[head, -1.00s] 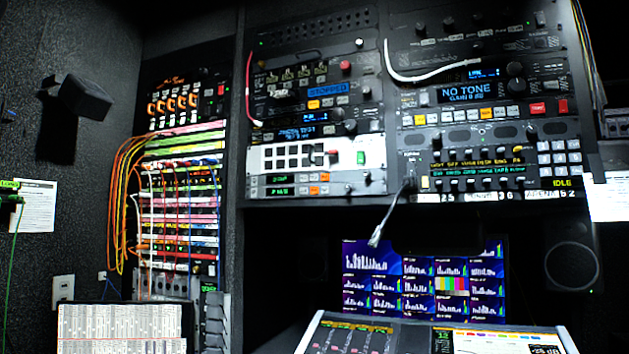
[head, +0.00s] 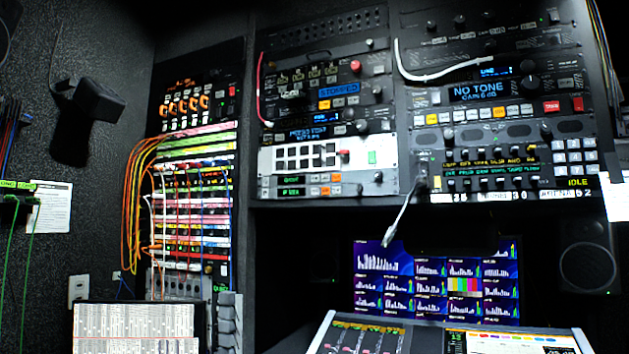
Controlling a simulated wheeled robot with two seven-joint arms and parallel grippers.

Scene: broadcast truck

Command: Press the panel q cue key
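Racks of control panels fill the wall ahead. In the middle rack is a white panel (head: 268,160) with black keys, a red button (head: 343,155) and a green key (head: 372,157). The labels are too small to tell which key is the q cue key. Neither gripper is in view.
A patch bay (head: 190,215) with orange cables stands left of the racks. Below the racks are a monitor wall (head: 384,265) and a sloped console (head: 375,335). A black speaker (head: 588,262) stands at right. A black box (head: 95,97) juts from the left wall.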

